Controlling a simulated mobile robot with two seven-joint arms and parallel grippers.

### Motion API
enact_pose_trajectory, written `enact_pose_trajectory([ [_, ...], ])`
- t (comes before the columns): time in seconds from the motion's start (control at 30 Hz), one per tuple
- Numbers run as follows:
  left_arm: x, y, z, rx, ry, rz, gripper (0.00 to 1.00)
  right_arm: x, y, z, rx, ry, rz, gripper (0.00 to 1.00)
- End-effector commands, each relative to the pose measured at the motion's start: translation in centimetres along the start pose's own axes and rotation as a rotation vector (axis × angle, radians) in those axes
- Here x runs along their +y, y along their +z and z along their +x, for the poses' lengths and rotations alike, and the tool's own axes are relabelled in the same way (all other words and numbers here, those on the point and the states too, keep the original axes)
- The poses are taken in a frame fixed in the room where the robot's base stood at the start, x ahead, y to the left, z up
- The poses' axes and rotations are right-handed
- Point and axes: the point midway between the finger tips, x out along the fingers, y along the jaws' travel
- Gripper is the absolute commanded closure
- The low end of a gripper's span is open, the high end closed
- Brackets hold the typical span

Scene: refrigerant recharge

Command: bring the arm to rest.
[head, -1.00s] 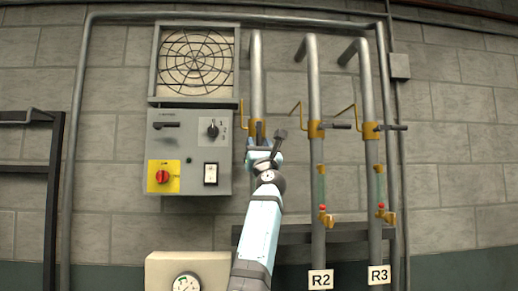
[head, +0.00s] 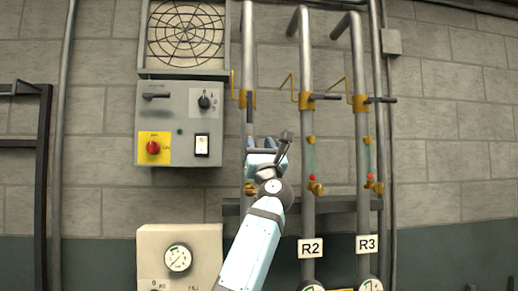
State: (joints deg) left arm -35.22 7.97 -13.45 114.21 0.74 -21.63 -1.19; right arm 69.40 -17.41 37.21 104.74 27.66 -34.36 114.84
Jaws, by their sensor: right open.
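My right arm comes up from the bottom middle in the head view. Its gripper (head: 268,150) is open in front of the leftmost pipe (head: 249,60), below that pipe's yellow valve fitting. I see nothing between the fingers. Whether the gripper touches the pipe cannot be told. Part of the leftmost pipe and its lower fitting are hidden behind the gripper and arm. My left gripper is not in view.
A grey control panel (head: 180,110) with a red knob (head: 153,147) is left of the gripper. Pipes labelled R2 (head: 311,248) and R3 (head: 368,243), with valve handles (head: 325,97), stand to the right. A beige gauge box (head: 150,245) is below left.

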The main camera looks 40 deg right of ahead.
Motion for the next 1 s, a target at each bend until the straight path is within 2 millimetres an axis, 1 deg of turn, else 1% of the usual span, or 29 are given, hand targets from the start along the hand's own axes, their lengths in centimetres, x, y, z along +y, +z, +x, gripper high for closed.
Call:
enact_pose_trajectory([
  [0.47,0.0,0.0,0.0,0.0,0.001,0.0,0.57,0.0,0.0,0.0,0.0,0.0,-0.002,0.55],
  [0.57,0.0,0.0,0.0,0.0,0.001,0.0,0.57,0.2,-0.9,-0.6,0.019,0.016,-0.048,0.55],
  [0.67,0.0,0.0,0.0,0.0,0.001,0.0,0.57,1.0,-3.6,-2.6,0.073,0.066,-0.185,0.55],
  [0.77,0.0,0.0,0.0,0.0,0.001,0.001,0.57,2.3,-7.5,-6.0,0.152,0.165,-0.406,0.55],
  [0.8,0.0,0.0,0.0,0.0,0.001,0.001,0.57,2.9,-9.2,-7.7,0.184,0.216,-0.507,0.55],
  [0.87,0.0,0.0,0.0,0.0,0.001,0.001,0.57,3.8,-11.7,-10.4,0.228,0.3,-0.657,0.55],
  [0.9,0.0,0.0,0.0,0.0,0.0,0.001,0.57,4.4,-13.3,-12.2,0.254,0.359,-0.753,0.55],
  [0.97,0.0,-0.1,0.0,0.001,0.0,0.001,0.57,5.2,-15.6,-15.2,0.288,0.456,-0.891,0.55],
  [1.0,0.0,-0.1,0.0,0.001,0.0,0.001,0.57,5.7,-17.0,-17.4,0.307,0.524,-0.982,0.55],
])
